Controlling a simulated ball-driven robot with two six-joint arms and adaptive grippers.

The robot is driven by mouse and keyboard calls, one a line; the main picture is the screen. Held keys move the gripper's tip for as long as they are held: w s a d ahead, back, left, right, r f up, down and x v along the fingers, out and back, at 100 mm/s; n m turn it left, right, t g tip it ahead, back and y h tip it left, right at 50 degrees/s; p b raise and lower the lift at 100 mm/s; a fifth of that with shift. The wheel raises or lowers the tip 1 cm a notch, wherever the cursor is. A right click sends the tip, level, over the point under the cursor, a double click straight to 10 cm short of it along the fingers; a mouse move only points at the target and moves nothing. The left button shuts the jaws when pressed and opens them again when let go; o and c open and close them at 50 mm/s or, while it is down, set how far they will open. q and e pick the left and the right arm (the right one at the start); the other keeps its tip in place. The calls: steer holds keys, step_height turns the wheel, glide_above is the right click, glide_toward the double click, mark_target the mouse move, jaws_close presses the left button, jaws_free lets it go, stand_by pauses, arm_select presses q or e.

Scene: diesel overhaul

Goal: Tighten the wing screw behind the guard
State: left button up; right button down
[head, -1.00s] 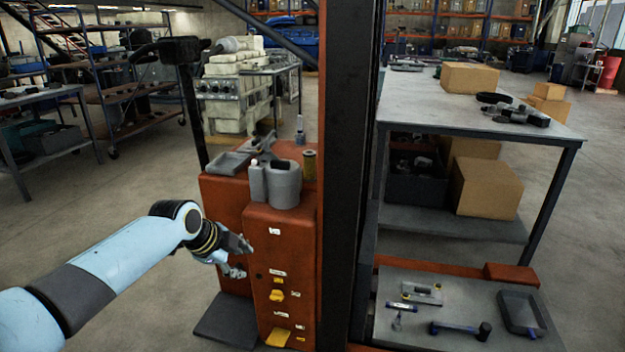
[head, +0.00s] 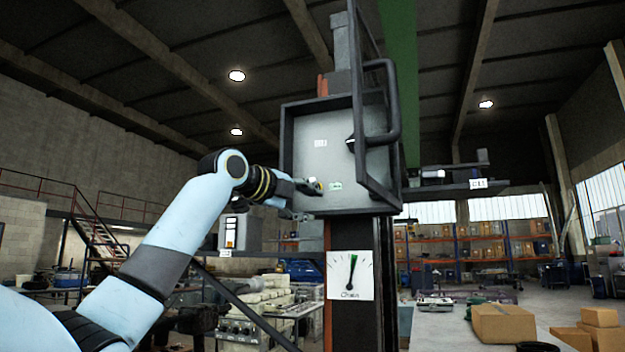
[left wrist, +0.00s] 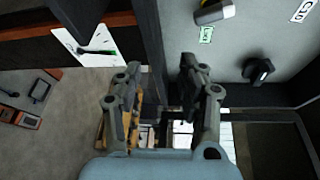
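A grey panel box (head: 335,165) with a dark rim stands on the column in the head view. A black knob with a pale stripe (head: 351,141), possibly the wing screw, is on its face; it also shows in the left wrist view (left wrist: 258,70). A dark guard frame with a bar handle (head: 392,105) stands out at the box's right side. My left gripper (head: 306,200) is at the box's lower left edge. Its fingers are apart and empty in the left wrist view (left wrist: 162,80). A yellow-tipped grey part (left wrist: 214,12) sits beside a green label (left wrist: 205,35). My right gripper is not in view.
A shelf arm (head: 450,185) extends right of the column. Cardboard boxes (head: 503,323) stand at lower right. Left of the panel box, a smaller grey box (head: 240,233) is behind my arm.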

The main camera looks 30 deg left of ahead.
arm_select(q)
steer(key=w+r+n+t+y+b, duration=0.1)
steer(key=r+n+y+b, duration=0.1)
steer(key=n, duration=0.7)
steer(key=w+a+r+n+t+y+b, duration=0.1)
steer(key=r+n+y+b, duration=0.1)
steer(key=n+y+b, duration=0.2)
steer(key=w+a+r+n+t+y+b, duration=0.1)
steer(key=n+b, duration=0.6)
steer(key=n, duration=0.9)
steer(key=shift+w+r+t+y, duration=0.1)
steer(key=shift+r+t+y, duration=0.2)
steer(key=shift+y, duration=0.4)
steer(key=shift+r+t+y, duration=0.2)
steer(key=shift+r+y, duration=0.05)
steer(key=shift+y, duration=0.45)
steer(key=shift+w+f, duration=0.1)
steer(key=shift+f, duration=0.05)
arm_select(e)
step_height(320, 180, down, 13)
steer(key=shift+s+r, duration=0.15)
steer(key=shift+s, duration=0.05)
